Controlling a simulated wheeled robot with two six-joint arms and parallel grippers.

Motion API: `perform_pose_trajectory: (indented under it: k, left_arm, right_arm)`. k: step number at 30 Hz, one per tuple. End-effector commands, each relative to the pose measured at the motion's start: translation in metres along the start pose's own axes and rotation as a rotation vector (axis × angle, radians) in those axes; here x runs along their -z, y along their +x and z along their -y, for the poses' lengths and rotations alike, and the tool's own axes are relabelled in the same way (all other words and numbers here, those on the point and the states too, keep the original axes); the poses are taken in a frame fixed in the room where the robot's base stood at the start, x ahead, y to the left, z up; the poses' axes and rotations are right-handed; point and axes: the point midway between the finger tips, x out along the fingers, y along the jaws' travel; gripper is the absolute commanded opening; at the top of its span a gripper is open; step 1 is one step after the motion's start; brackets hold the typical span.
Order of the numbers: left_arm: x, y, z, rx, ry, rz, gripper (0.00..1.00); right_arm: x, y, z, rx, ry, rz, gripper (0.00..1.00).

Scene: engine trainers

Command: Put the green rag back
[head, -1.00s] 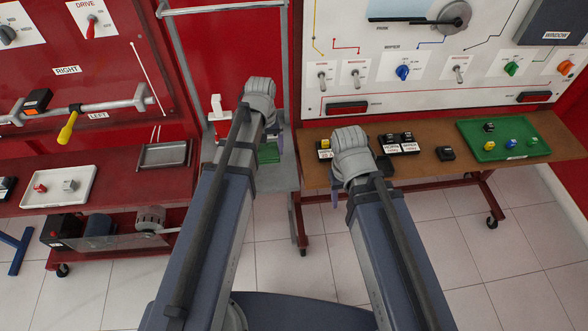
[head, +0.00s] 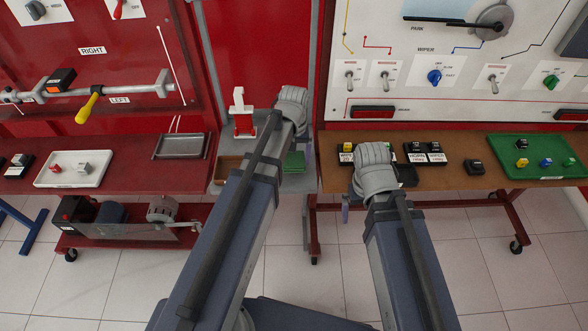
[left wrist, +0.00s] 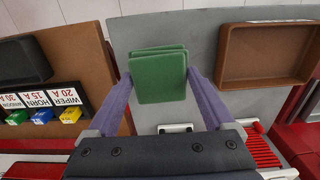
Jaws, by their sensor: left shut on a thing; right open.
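The green rag (head: 293,162) is a folded, block-like pad. It also shows in the left wrist view (left wrist: 158,80), between my left fingers. My left gripper (left wrist: 160,76) is shut on it, over a grey cart top (left wrist: 200,98); whether the rag touches that top I cannot tell. In the head view the left hand partly hides the jaws. A shallow brown tray (left wrist: 264,84), empty, lies to the right of the rag in the left wrist view. It shows in the head view (head: 228,169) left of the rag, partly hidden by my arm. My right gripper (head: 345,206) is open, mostly hidden behind its wrist.
A red and white item (head: 243,115) stands on the cart behind the brown tray. A brown table (head: 452,178) with labelled blocks and a green tray (head: 560,172) is at right. A red bench at left bears a grey tray (head: 180,147) and a white tray (head: 72,181).

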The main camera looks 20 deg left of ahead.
Motion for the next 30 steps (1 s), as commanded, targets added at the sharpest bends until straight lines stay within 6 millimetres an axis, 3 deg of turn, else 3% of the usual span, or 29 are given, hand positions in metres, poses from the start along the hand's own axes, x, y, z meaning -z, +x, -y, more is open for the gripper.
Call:
perform_pose_trajectory:
  k: [5,13,26,27,30]
  left_arm:
    - [0.0,0.006,0.0,0.0,0.0,0.0,0.42]
    - [0.0,0.037,0.0,0.0,0.0,0.0,0.42]
    - [0.0,0.04,0.0,0.0,0.0,0.0,0.42]
    - [0.0,0.04,0.0,0.0,0.0,0.0,0.88]
    - [0.0,0.039,0.0,0.0,0.0,0.0,0.99]
  right_arm:
    - [0.0,0.006,0.001,0.0,0.0,0.0,1.0]
    - [0.002,0.037,0.004,0.0,0.0,0.0,1.0]
    - [0.002,0.04,0.004,0.0,-0.001,0.0,1.0]
    - [0.002,0.04,0.004,0.0,-0.001,0.0,1.0]
    - [0.002,0.039,0.004,0.0,-0.001,0.0,1.0]
